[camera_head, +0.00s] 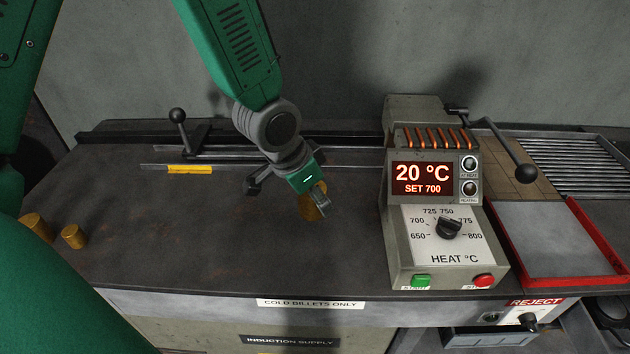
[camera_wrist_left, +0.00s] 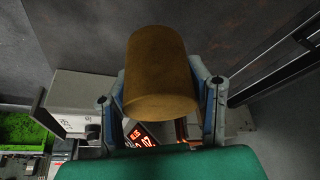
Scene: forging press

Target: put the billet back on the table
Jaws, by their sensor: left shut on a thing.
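My left gripper (camera_head: 318,200) is shut on a brass-coloured billet (camera_head: 307,208) over the middle of the dark table (camera_head: 230,235). In the left wrist view the billet (camera_wrist_left: 160,75) is a short cylinder between the two fingers of the left gripper (camera_wrist_left: 160,95). In the head view the gripper partly hides it. I cannot tell whether its lower end touches the table. Two similar billets, one (camera_head: 73,236) and another (camera_head: 37,227), stand at the table's left side. My right gripper does not show.
The heater control box (camera_head: 440,225) reads 20 °C, set 700, and stands right of the held billet. A red-rimmed reject tray (camera_head: 530,283) lies further right. A rail with a black-knobbed lever (camera_head: 178,116) runs along the back. The table's left-centre is clear.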

